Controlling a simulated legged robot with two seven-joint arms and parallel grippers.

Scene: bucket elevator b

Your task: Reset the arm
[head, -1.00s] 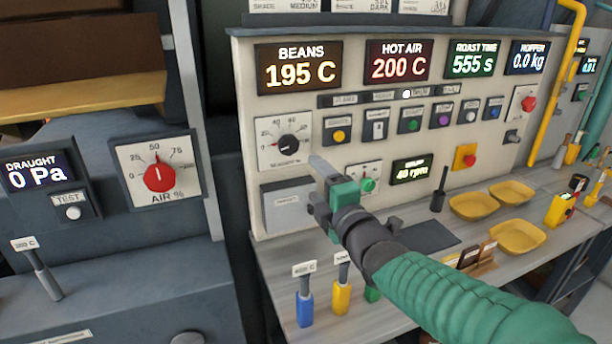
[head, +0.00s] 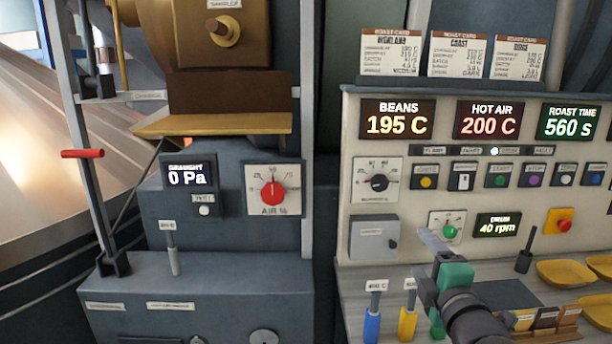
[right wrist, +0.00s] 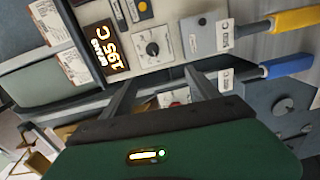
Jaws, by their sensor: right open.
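My right gripper (head: 432,246) is at the lower right of the head view, in front of the control panel (head: 430,225) and above its counter. In the right wrist view its two fingers (right wrist: 160,84) are spread, with nothing between them but the panel beyond. A green knob (head: 450,231) shows close by its tip in the head view; I cannot tell that they touch. My left gripper is in neither view.
Blue (head: 372,326) and yellow (head: 407,322) handled tools stand on the counter near my right arm. Yellow trays (head: 566,272) and a small card rack (head: 545,318) lie to the right. A grey cabinet with a red air dial (head: 273,192) stands left.

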